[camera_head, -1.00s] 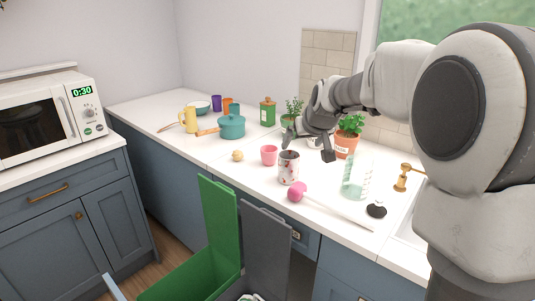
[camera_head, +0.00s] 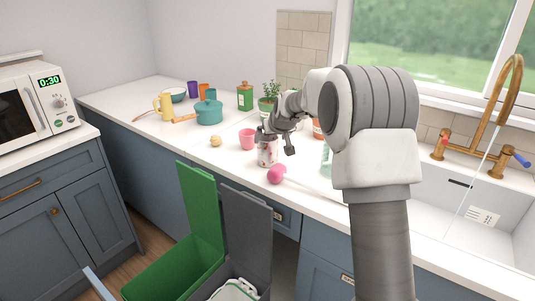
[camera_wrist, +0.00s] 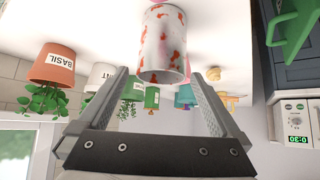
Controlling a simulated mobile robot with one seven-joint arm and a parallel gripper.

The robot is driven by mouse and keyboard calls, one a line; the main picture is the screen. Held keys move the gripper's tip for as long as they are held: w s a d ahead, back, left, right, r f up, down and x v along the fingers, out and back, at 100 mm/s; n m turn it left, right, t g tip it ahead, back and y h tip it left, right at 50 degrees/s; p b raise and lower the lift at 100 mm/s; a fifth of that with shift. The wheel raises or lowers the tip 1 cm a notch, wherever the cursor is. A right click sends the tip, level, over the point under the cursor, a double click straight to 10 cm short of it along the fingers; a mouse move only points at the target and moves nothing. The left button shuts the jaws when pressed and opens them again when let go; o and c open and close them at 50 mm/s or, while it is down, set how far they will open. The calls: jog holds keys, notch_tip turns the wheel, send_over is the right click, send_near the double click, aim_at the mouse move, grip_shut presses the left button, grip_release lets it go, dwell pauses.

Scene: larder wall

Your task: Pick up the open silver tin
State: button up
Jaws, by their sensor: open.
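The silver tin (camera_head: 267,154), pale with red blotches, stands upright on the white counter near its front edge, beside a pink cup. In the wrist view, which is upside down, the tin (camera_wrist: 163,45) appears ahead of my gripper, roughly centred between the fingers. My gripper (camera_head: 276,142) is at the tin's far right side in the head view, its fingers partly overlapping the tin's upper part. In the wrist view my gripper (camera_wrist: 158,82) is open, with nothing held. Whether a finger touches the tin cannot be told.
A pink cup (camera_head: 247,139) stands left of the tin, and a pink ball-shaped end (camera_head: 277,174) of a rod lies in front. A teal pot (camera_head: 208,114) and potted herbs stand farther back. Open green (camera_head: 202,215) and grey (camera_head: 245,230) bin lids rise before the counter.

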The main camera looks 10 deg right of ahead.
jog(key=x, duration=0.4)
jog(key=shift+a+f, duration=0.1)
jog(key=shift+f, duration=0.2)
jog(key=shift+w+f, duration=0.4)
jog(key=shift+w, duration=0.05)
jog(key=c, duration=1.1)
jog(key=shift+r, duration=0.15)
